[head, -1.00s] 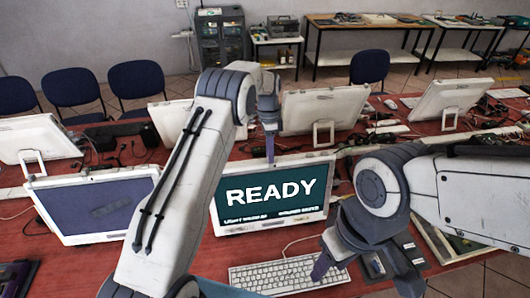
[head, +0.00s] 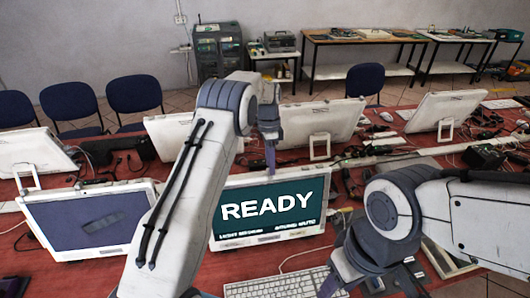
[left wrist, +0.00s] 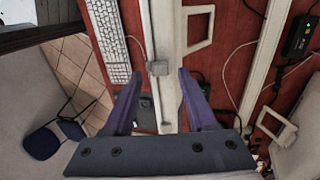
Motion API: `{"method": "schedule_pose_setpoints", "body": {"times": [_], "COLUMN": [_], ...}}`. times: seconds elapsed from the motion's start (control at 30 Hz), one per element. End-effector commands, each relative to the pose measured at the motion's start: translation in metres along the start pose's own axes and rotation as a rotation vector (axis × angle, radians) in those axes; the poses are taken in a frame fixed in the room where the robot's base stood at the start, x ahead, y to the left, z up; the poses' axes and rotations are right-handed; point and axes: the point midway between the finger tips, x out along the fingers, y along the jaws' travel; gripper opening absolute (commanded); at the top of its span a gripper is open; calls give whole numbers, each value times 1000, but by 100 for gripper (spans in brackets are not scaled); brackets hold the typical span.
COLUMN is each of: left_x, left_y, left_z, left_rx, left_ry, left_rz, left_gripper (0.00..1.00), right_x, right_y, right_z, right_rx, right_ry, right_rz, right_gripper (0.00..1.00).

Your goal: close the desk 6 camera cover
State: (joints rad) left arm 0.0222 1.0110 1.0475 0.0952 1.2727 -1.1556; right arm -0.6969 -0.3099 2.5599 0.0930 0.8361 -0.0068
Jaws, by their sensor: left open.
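A white monitor with a green READY screen (head: 270,209) stands on the red desk in the middle of the head view. No desk number is readable. My left gripper (head: 270,160) is at its top edge, fingers pointing down. In the left wrist view the open purple fingers (left wrist: 160,92) lie either side of the white top edge of a monitor (left wrist: 165,30). A small grey block (left wrist: 158,68), perhaps the camera cover, sits on that edge just beyond the fingertips. Whether it is open or closed I cannot tell. My right gripper (head: 332,283) is low at the bottom edge, partly cut off.
A white keyboard (head: 277,285) lies in front of the READY monitor; it also shows in the left wrist view (left wrist: 106,42). A second monitor with a dark blue screen (head: 88,220) stands to the left. More monitors and loose cables fill the desks behind. Blue chairs (head: 134,95) stand beyond.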

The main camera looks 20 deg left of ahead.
Motion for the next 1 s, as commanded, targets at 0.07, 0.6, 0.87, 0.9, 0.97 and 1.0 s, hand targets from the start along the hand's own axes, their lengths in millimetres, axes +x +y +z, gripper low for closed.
{"method": "schedule_pose_setpoints", "body": {"times": [0.07,0.6,0.87,0.9,0.97,1.0], "left_x": [-10,-92,-94,-94,-94,-94], "left_y": [-1,2,3,2,3,4], "left_z": [0,0,0,0,0,-2], "left_rx": [0,1,1,1,1,0], "left_ry": [3,1,0,0,0,0], "left_rz": [-6,-1,0,0,-1,-1], "left_gripper": [57,57,57,57,57,57], "right_x": [9,23,23,23,23,24], "right_y": [1,2,2,2,2,2], "right_z": [0,1,1,1,1,1], "right_rx": [1,4,4,4,4,4], "right_ry": [0,0,0,0,0,0], "right_rz": [0,0,0,0,0,0], "right_gripper": [50,50,50,50,50,50]}}
